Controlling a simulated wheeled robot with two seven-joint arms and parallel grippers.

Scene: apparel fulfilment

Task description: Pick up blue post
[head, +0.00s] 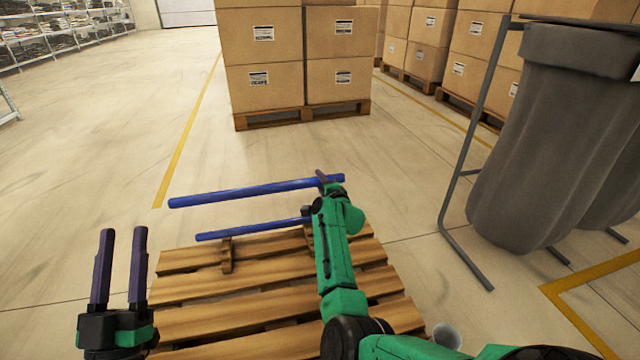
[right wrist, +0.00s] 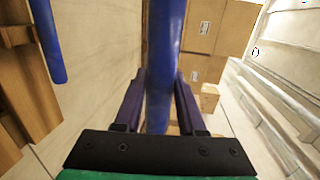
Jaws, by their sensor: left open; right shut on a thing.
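A long blue post (head: 245,190) is held up off the pallet, pointing left in the head view. My right gripper (head: 324,184) is shut on it near its right end. In the right wrist view, the held blue post (right wrist: 166,60) runs between the two fingers. A second blue post (head: 250,229) lies lower, across small wooden supports on the pallet; it also shows at the left in the right wrist view (right wrist: 48,42). My right arm hides its right end. My left gripper (head: 124,242) is open and empty, left of the pallet.
The wooden pallet (head: 240,309) lies in front of me. Stacked cartons (head: 264,82) on another pallet (head: 300,116) stand beyond it. Grey bags (head: 540,140) on a metal frame (head: 461,172) stand at the right. The floor at the left is clear.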

